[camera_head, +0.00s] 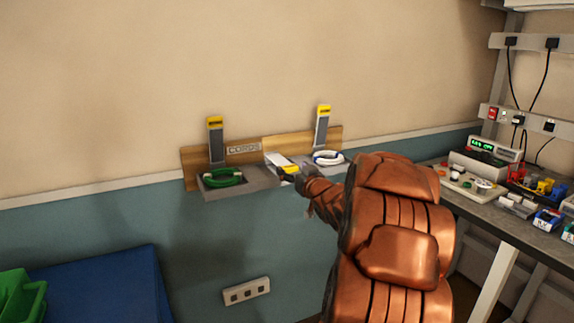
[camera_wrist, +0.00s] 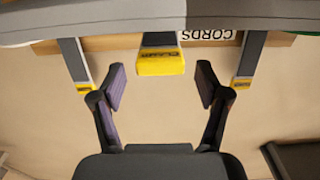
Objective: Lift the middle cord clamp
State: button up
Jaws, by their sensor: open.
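In the head view, my arm partly hides the gripper. The left clamp (camera_head: 216,142) and right clamp (camera_head: 321,128) stand upright, with yellow tops.
A grey tray (camera_head: 238,188) under the clamps holds a green cord (camera_head: 222,178) at left and a white-blue cord (camera_head: 328,158) at right. A workbench (camera_head: 470,204) with instruments stands at right. A blue box (camera_head: 105,290) and green bin (camera_head: 20,298) are at lower left.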

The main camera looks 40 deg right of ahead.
aim_at(288, 165)
jog(key=shift+x, duration=2.3)
jog(key=shift+c, duration=0.4)
grip_shut()
